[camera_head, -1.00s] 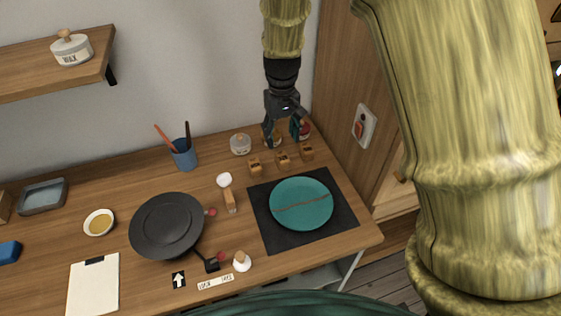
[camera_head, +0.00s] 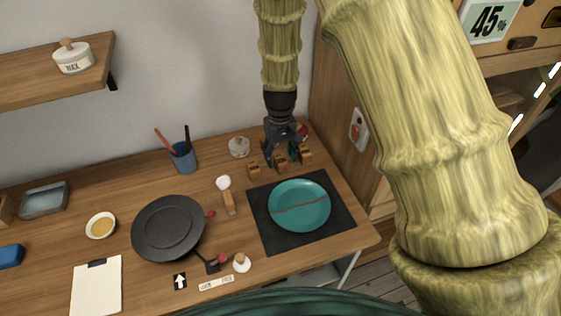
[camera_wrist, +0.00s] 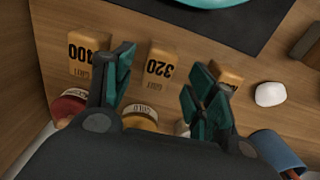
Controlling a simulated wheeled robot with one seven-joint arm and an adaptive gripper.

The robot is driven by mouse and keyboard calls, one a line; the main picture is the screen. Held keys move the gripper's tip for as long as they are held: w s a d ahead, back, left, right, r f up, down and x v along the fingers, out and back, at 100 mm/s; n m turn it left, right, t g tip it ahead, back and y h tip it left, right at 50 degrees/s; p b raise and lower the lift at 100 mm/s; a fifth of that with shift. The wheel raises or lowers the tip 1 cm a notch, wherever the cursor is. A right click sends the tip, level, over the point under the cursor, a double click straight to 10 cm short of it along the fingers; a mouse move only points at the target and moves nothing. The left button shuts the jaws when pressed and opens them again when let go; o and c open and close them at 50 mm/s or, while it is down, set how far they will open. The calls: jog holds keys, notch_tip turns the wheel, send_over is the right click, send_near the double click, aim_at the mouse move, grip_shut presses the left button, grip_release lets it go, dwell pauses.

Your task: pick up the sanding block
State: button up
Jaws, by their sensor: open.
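Three small orange-brown sanding blocks stand in a row at the back right of the bench. I cannot tell the height gap.
Jars stand close behind the blocks: a red-lidded one (camera_wrist: 68,105), a gold one (camera_wrist: 140,116) and a pale one (camera_head: 239,147). A blue cup of tools (camera_head: 183,158) stands left. A teal plate (camera_head: 300,206) lies on a dark mat (camera_head: 266,232) in front.

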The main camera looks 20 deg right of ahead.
aim_at(280, 159)
jog(key=shift+w+d+f+p, duration=0.1)
jog(key=shift+f+p, duration=0.35)
jog(key=shift+f, duration=1.25)
jog(key=c, duration=1.1)
